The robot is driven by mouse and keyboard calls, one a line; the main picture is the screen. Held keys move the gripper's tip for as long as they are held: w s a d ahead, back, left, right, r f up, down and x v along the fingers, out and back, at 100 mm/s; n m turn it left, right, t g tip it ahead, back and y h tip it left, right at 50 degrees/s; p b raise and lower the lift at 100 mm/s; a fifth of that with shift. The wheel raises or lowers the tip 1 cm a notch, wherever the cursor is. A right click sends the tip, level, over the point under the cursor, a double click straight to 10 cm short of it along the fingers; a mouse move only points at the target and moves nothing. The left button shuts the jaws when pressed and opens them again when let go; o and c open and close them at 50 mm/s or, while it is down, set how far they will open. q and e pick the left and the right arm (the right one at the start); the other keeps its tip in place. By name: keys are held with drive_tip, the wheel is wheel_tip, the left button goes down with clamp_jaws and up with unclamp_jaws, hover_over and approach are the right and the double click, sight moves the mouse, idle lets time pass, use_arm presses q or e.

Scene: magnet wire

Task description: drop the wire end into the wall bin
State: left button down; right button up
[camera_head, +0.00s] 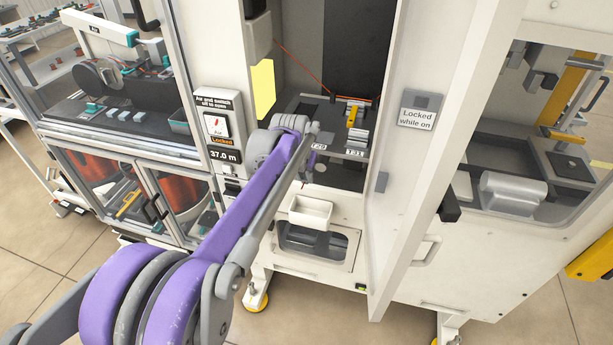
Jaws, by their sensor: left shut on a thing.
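My left arm reaches in from the lower left, and its gripper (308,178) is at the open machine bay, just above the wall bin. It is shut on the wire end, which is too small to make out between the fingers. The wall bin (310,212) is a small white open tray on the machine's front, below the gripper and apart from it. A thin orange wire (300,66) runs down inside the bay to a dark guide near the yellow-marked fixture. My right gripper is not in view.
An open white door (405,170) with a "Locked while on" sign stands right of the bay. A control panel (222,128) reading 37.0 m is on the left. A yellow note (263,88) hangs at the bay's left edge. Glazed cabinets flank both sides.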

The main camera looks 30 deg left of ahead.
use_arm(q)
wheel_tip(320, 180, down, 4)
drive_tip(key=b, duration=0.2)
drive_tip(key=shift+f+b, duration=0.2)
drive_tip(key=shift+b, duration=0.15)
drive_tip(key=c, duration=0.7)
unclamp_jaws()
drive_tip(key=p, duration=0.1)
approach(304, 184)
drive_tip(key=shift+w+a+f, duration=0.1)
drive_tip(key=shift+w+f, duration=0.25)
drive_tip(key=shift+f, duration=0.25)
